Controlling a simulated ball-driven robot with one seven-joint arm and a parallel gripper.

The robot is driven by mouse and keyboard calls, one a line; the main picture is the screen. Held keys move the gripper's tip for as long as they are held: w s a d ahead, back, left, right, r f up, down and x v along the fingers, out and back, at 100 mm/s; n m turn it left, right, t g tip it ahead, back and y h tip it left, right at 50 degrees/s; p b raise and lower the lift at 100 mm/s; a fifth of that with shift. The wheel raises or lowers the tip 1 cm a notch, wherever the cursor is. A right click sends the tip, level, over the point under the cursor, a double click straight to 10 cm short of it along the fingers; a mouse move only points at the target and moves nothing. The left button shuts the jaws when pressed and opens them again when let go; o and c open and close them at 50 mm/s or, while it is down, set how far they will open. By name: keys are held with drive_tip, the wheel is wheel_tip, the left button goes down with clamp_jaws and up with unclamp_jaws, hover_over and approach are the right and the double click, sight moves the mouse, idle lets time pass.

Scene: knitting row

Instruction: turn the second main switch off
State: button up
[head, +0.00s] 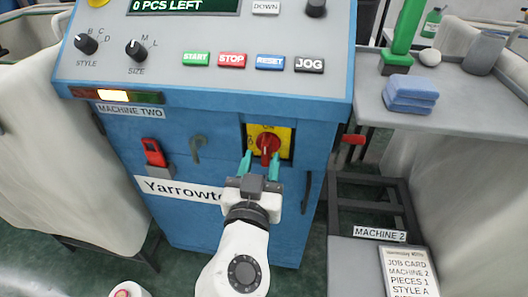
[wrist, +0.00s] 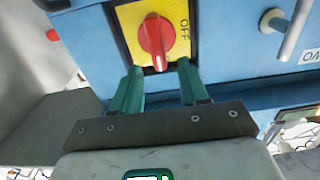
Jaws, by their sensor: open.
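The second main switch is a red rotary knob (head: 267,146) on a yellow plate (head: 286,134), set in the blue front of the machine labelled MACHINE TWO. ON is printed above the knob. Its handle stands upright, in line with ON. In the wrist view the knob (wrist: 156,36) also stands upright, and OFF is printed to its right on the yellow plate (wrist: 127,17). My gripper (head: 260,162) is open, with its two teal fingers at the knob's lower end. In the wrist view the fingertips (wrist: 158,68) are on either side of the handle's near end; contact cannot be told.
A red padlock-like tag (head: 154,152) and a grey hook (head: 198,148) are left of the switch. Above are the START (head: 196,59), STOP, RESET and JOG buttons. A grey side table (head: 450,110) and a black frame stand at right.

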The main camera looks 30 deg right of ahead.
sight(265, 151)
drive_tip(key=shift+x, duration=1.8)
drive_tip(key=shift+c, duration=0.3)
clamp_jaws()
